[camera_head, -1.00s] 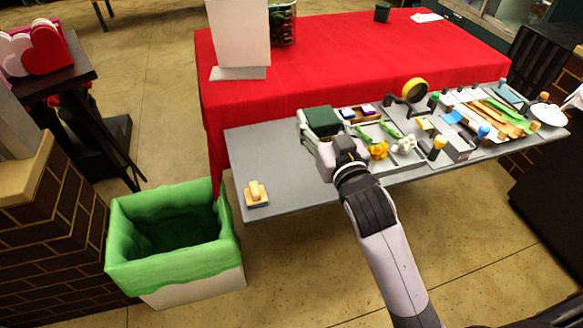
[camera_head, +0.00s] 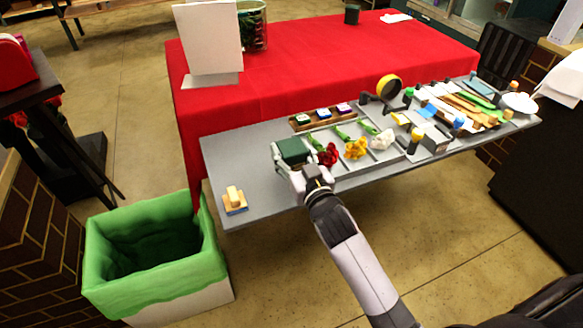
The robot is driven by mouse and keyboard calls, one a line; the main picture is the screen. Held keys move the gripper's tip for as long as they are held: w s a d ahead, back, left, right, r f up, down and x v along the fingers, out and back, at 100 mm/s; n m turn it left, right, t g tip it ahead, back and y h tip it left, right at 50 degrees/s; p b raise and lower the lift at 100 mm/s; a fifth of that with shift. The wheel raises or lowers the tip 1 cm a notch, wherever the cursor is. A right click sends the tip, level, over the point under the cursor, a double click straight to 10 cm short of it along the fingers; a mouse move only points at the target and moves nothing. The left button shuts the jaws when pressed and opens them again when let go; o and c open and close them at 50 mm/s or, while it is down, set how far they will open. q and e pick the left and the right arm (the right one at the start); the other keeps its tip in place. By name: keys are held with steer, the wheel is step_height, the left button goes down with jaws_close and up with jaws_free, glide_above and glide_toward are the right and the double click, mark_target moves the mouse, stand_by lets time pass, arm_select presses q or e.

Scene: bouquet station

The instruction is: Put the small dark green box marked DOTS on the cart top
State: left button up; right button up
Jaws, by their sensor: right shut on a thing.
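A dark green box (camera_head: 294,150) is in my right gripper (camera_head: 290,160), which is shut on it over the left half of the long grey top (camera_head: 255,183). I cannot read any marking on the box. Its underside is hidden by the gripper, so I cannot tell if it touches the top. Another small dark green box or container (camera_head: 352,14) stands far back on the red-covered table. My left gripper is not in view.
A wooden stamp (camera_head: 234,201) sits at the top's front left corner. A tray of flowers (camera_head: 356,148), several ink pads (camera_head: 324,114) and a tape roll (camera_head: 388,88) lie right of the box. A green-lined bin (camera_head: 150,285) stands below left. Grey surface left of the box is bare.

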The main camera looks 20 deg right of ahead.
mark_target(292, 167)
step_height(292, 167, down, 4)
steer(key=shift+f, duration=0.45)
steer(key=shift+f+b, duration=0.1)
steer(key=shift+b, duration=0.2)
steer(key=o, duration=1.3)
steer(key=shift+r, duration=0.2)
steer(key=shift+s+d+b, duration=0.2)
steer(key=shift+s+b, duration=0.35)
steer(key=shift+s, duration=5.5)
